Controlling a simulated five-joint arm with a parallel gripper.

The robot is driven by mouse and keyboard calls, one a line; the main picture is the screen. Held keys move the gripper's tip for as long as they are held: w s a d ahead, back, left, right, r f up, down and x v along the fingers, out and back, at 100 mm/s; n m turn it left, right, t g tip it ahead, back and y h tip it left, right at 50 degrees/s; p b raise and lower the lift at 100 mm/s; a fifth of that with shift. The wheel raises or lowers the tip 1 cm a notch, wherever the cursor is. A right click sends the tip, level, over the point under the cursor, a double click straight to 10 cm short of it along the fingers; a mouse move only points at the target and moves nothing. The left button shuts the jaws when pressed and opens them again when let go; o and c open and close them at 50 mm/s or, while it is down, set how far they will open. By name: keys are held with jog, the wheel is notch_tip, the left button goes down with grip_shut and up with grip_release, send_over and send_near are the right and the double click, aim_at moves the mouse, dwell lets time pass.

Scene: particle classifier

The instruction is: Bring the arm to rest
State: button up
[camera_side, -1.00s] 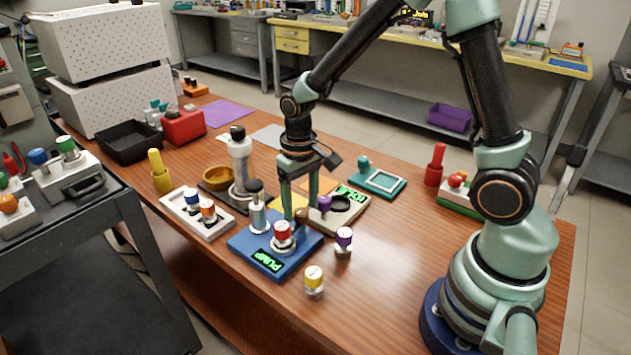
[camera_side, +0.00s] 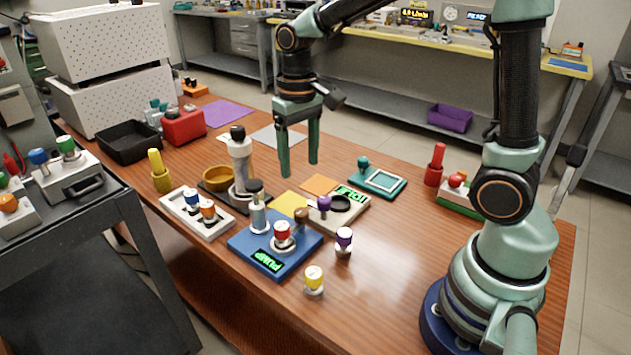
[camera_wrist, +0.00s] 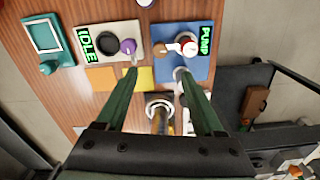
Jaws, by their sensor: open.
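My gripper (camera_side: 300,170) is open and empty in the side view, with its two green fingers pointing down and apart. It hangs above the table, behind the blue pump block (camera_side: 262,255) and the grey block reading IDLE (camera_side: 358,208). In the wrist view my gripper (camera_wrist: 168,75) is also open, with nothing between its fingertips. The blue block with the PUMP display (camera_wrist: 178,30) lies beyond the right finger there. The IDLE block (camera_wrist: 108,55) lies beyond the left finger.
A purple-capped vial (camera_side: 343,242) and a yellow-capped vial (camera_side: 314,280) stand at the table's front. A grey-white column device (camera_side: 240,165) stands left of the gripper.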

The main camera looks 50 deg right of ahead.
jog(key=shift+r, duration=0.1)
jog(key=s+r+n+t, duration=0.2)
jog(key=s+r+t, duration=0.3)
jog(key=s, duration=0.4)
jog(key=shift+d+r+t, duration=0.3)
jog(key=shift+r, duration=0.5)
